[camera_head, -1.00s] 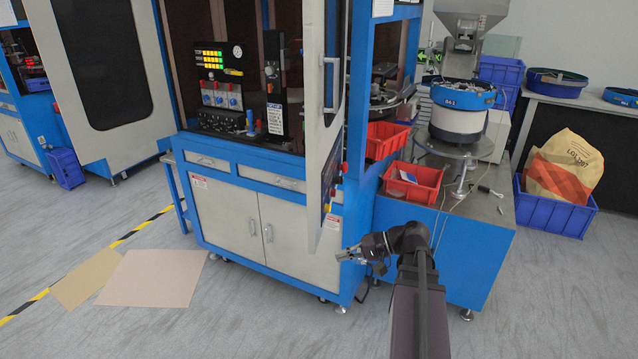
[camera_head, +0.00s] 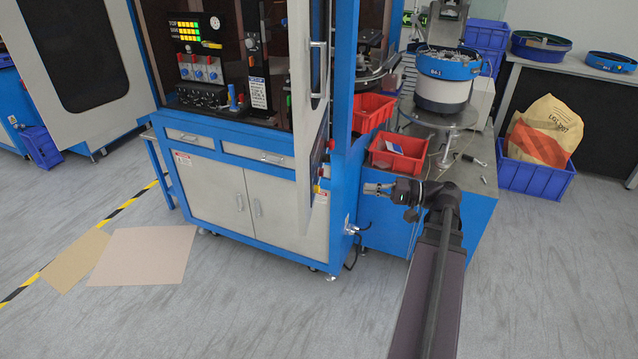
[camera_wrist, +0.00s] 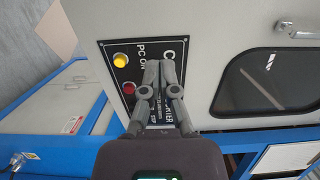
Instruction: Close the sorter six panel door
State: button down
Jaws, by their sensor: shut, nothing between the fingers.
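The sorter door (camera_head: 311,160) stands open in the head view, swung out from the blue cabinet and seen nearly edge-on. Its upright handle (camera_head: 318,70) is high on its outer face. My gripper (camera_head: 366,189) is to the right of the door's lower part, on its outer side, pointing left at it. In the wrist view the shut, empty gripper (camera_wrist: 160,68) is in front of the door's black button panel (camera_wrist: 108,70), with a yellow button (camera_wrist: 120,60) and a red button (camera_wrist: 129,88). Whether the fingertips touch is unclear. The door's dark window (camera_wrist: 262,75) and handle (camera_wrist: 300,33) show at the right.
Red bins (camera_head: 398,155) and a bowl feeder (camera_head: 443,90) stand on the bench right of the cabinet. The black control board (camera_head: 200,60) is inside the open cabinet. Cardboard sheets (camera_head: 145,255) lie on the floor at left. The floor in front is clear.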

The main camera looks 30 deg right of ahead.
aim_at(307, 182)
jog(key=shift+a, duration=0.2)
jog(key=shift+x, duration=6.85)
jog(key=shift+w, duration=0.15)
jog(key=shift+w, duration=0.1)
